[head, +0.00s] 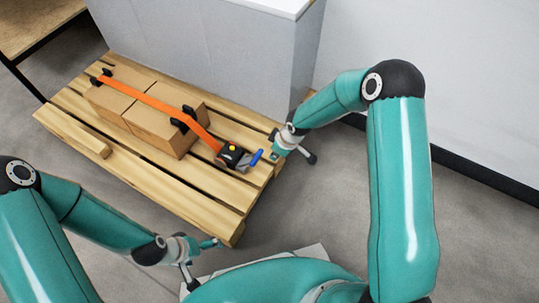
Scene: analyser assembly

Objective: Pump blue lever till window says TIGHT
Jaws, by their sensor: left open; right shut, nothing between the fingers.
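The blue lever (257,157) sticks out to the right from the black ratchet (233,156) near the right end of the pallet. An orange strap (150,99) runs from the ratchet over the cardboard boxes (165,132). A yellow spot shows on top of the ratchet; the window's text is too small to read. My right gripper (279,154) is shut and empty, just right of the lever's tip; I cannot tell whether it touches it. My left gripper (205,262) is open and empty, low in front of the pallet.
The wooden pallet (190,197) bears the boxes and a loose wood block (90,143). A large grey cabinet (215,55) stands behind the boxes. A wooden table (35,25) is at the upper left. Floor (320,200) is clear right of the pallet.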

